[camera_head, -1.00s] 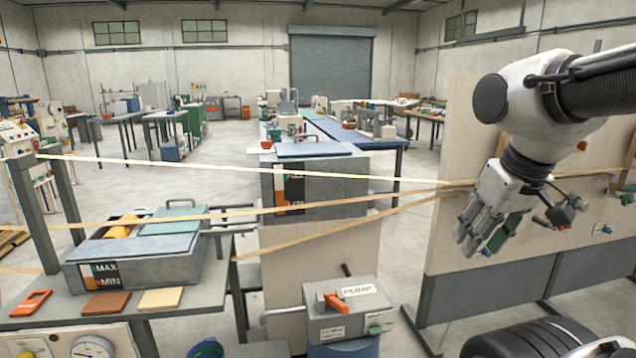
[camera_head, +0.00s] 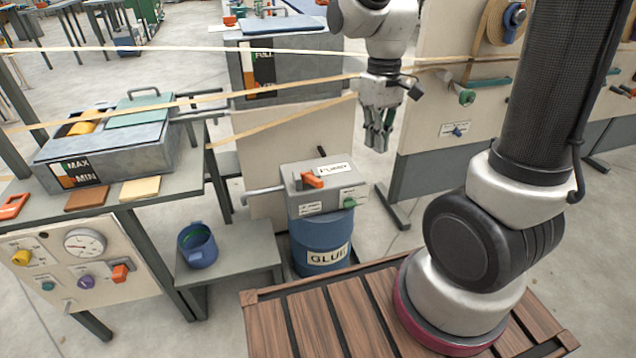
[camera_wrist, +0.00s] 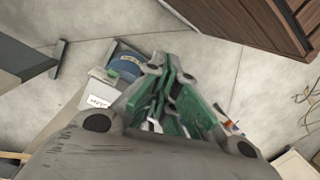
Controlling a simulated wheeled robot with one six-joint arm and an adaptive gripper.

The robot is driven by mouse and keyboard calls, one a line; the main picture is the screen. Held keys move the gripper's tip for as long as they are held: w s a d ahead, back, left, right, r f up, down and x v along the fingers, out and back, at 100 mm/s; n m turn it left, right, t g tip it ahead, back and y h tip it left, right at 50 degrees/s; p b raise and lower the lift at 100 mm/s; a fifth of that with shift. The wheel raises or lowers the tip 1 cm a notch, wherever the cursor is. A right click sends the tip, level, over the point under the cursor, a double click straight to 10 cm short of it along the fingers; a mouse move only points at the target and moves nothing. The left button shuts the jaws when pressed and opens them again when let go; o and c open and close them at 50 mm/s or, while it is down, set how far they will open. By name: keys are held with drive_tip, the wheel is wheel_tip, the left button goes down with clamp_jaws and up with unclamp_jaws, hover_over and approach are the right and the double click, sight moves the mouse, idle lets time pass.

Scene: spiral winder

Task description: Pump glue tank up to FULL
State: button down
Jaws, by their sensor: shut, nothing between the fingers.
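The grey glue tank (camera_head: 310,72) stands at the back centre in the head view, with a FULL gauge (camera_head: 258,66) on its front. The gauge's lower part looks orange, and a tan strip crosses its lower lettering. The grey pump box (camera_head: 325,187) sits on a blue GLUE drum (camera_head: 322,246). It has an orange handle (camera_head: 312,180) on top and a green knob (camera_head: 349,202) in front. My gripper (camera_head: 377,148) is shut and empty, pointing down, right of and above the pump box, apart from it. The wrist view shows the closed fingers (camera_wrist: 172,75) beside the drum (camera_wrist: 124,66).
Tan strips (camera_head: 270,92) stretch across from the left post to the right-hand panel (camera_head: 440,120). A grey MAX/MIN tray (camera_head: 115,158) stands on the left table. A slatted wooden platform (camera_head: 330,325) lies in front.

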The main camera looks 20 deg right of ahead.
drive_tip(key=w+a+f+n, duration=0.5)
drive_tip(key=w+f, duration=0.3)
drive_tip(key=f, duration=0.4)
drive_tip(key=n+t+y, duration=0.1)
drive_tip(key=n+t, duration=0.1)
drive_tip(key=n, duration=0.4)
hover_over(319, 179)
drive_tip(key=d, duration=0.1)
drive_tip(key=shift+s+f, duration=0.1)
drive_tip(key=shift+f, duration=0.6)
drive_tip(key=shift+f, duration=0.1)
drive_tip(key=shift+a+f, duration=0.2)
drive_tip(key=shift+f, duration=1.5)
drive_tip(key=shift+a+f, duration=0.15)
drive_tip(key=shift+f, duration=1.55)
